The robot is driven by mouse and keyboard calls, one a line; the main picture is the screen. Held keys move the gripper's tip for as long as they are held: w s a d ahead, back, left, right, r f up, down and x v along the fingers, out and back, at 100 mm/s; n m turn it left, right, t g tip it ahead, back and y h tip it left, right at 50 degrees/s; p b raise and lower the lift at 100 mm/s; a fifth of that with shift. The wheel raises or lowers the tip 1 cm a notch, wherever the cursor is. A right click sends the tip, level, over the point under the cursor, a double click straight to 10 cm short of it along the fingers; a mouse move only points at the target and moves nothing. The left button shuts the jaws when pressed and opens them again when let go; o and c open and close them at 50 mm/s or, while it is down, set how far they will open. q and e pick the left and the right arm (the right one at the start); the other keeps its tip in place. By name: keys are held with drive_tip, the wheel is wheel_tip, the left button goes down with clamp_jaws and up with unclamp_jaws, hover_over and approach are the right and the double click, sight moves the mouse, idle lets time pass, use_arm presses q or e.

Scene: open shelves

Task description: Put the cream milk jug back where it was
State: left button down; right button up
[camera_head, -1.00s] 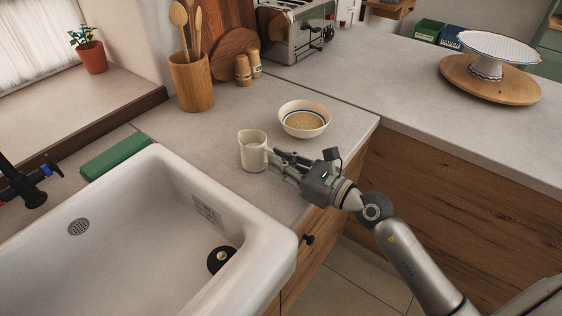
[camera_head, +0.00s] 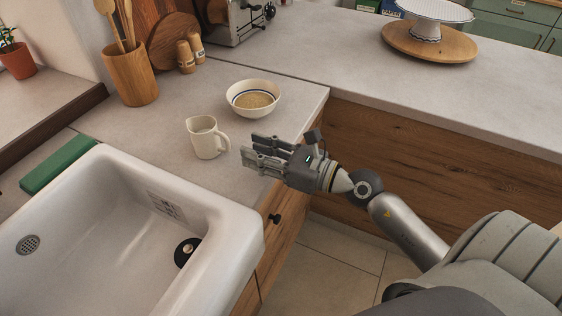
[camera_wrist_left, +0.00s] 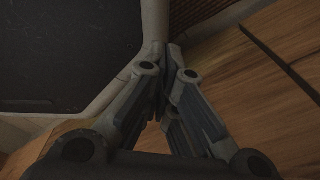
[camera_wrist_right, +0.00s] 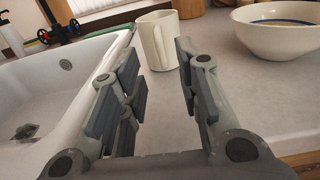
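The cream milk jug (camera_head: 205,139) stands upright on the grey counter between the sink and the bowl. Its handle points right, toward my right gripper. My right gripper (camera_head: 248,149) is open and empty, a little to the right of the jug and apart from it. In the right wrist view the jug (camera_wrist_right: 157,41) stands ahead of the open fingers (camera_wrist_right: 155,75). My left gripper shows only in the left wrist view (camera_wrist_left: 168,55); its fingers come together at the tips with nothing seen between them.
A cream bowl with grainy contents (camera_head: 253,98) stands behind the jug, to the right. The white sink (camera_head: 215,219) is at the left front. A utensil pot (camera_head: 131,78), two wooden shakers (camera_head: 190,53) and a toaster (camera_head: 235,21) stand at the back. Counter around the jug is clear.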

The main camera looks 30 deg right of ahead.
drive_tip(key=b+v, duration=0.2)
drive_tip(key=v, duration=0.4)
idle(0.5)
